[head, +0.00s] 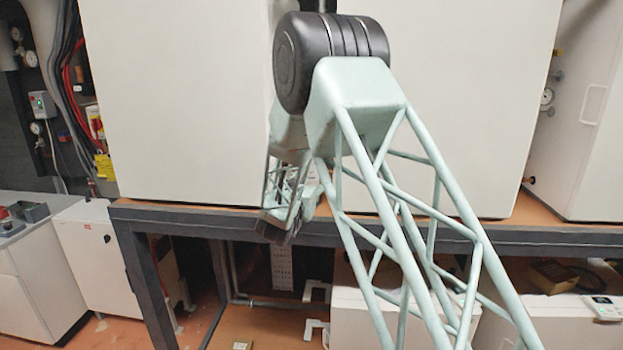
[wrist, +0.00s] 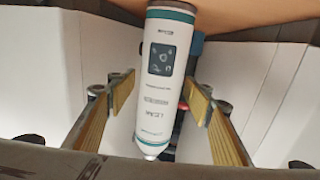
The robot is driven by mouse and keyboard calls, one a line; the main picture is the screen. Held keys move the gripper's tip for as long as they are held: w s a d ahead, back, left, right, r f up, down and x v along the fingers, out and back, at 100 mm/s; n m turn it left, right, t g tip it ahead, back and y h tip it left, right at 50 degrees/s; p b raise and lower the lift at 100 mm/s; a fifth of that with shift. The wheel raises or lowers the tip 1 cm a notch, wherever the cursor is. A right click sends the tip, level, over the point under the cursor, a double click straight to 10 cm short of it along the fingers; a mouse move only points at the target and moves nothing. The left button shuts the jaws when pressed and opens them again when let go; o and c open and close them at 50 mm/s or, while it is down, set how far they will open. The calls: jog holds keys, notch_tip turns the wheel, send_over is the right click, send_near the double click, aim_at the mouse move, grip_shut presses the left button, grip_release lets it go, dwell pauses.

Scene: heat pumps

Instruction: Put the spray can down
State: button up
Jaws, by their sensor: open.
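The spray can (wrist: 163,85) is white with teal bands and a dark label patch. In the wrist view it stands between the two fingers of my gripper (wrist: 160,92), its wide end at the top against an orange-brown surface (wrist: 245,18) and its tapered end toward the camera. The gripper is open, with gaps showing between the tan finger pads and the can. In the head view my arm blocks the sight of the can, and the gripper cannot be made out clearly there.
Large white cabinets (head: 175,100) stand on a dark-framed bench (head: 190,218) behind my arm. Pipes and gauges line the left wall. A grey-topped counter (head: 40,208) stands at the left. White units and a small box (head: 553,277) sit under the bench at the right.

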jog(key=shift+r, duration=0.1)
jog(key=s+a+b, duration=0.1)
jog(key=s+a, duration=0.1)
jog(key=s, duration=0.9)
jog(key=shift+s, duration=0.4)
jog(key=shift+a, duration=0.1)
jog(key=shift+c, duration=0.7)
grip_shut()
dwell(0.9)
